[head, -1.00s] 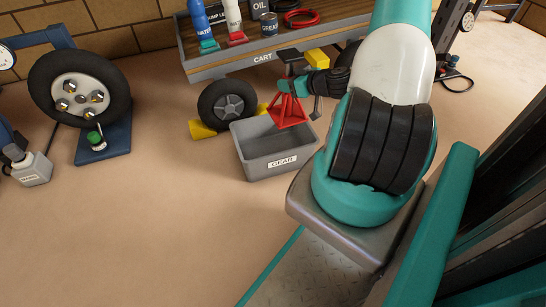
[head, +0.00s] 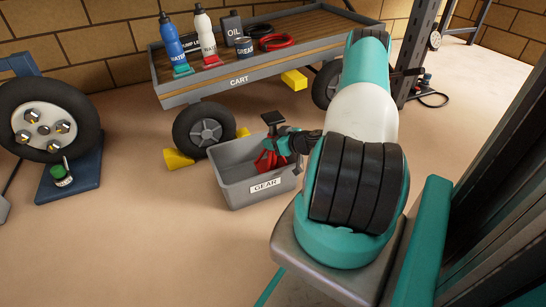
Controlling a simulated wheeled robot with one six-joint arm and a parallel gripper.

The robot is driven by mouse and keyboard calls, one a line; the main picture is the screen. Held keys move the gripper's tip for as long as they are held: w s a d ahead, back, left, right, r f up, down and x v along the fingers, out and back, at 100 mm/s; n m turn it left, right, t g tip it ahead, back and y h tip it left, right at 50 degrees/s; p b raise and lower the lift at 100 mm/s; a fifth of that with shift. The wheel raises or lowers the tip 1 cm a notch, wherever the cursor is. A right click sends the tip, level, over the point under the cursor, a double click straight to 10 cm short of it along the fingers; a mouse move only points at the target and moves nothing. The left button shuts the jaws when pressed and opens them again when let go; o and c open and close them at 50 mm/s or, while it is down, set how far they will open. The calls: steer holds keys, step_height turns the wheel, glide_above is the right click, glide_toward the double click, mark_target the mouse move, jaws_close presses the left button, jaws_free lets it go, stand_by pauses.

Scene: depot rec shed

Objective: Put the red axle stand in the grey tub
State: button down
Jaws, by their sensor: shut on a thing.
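The red axle stand (head: 268,160) has a dark flat top and splayed red legs. It is upright at the right part of the grey tub (head: 232,187), with its legs below the tub's rim. I cannot tell whether its feet touch the tub floor. The tub stands on the floor and carries a GEAR label. My gripper (head: 283,145) reaches in from the right and is shut on the stand just under its top. The fingertips are small and partly hidden by the stand and my wrist.
The wooden cart (head: 262,66) behind the tub holds bottles, cans and coiled cables. Its wheel (head: 204,130) stands between yellow chocks (head: 178,159) close behind the tub. A hub with a tyre (head: 45,120) stands at the left. Floor in front of the tub is clear.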

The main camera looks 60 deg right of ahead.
step_height(320, 180, down, 4)
steer(key=b, duration=0.3)
steer(key=shift+f, duration=0.2)
steer(key=shift+r, duration=0.1)
steer(key=c, duration=0.7)
jaws_free()
steer(key=shift+f, duration=0.2)
steer(key=shift+o, duration=0.2)
steer(key=shift+r, duration=0.2)
steer(key=d+p+v, duration=0.1)
steer(key=p+v, duration=0.5)
steer(key=v, duration=0.6)
steer(key=shift+a+p, duration=0.4)
steer(key=shift+a, duration=0.05)
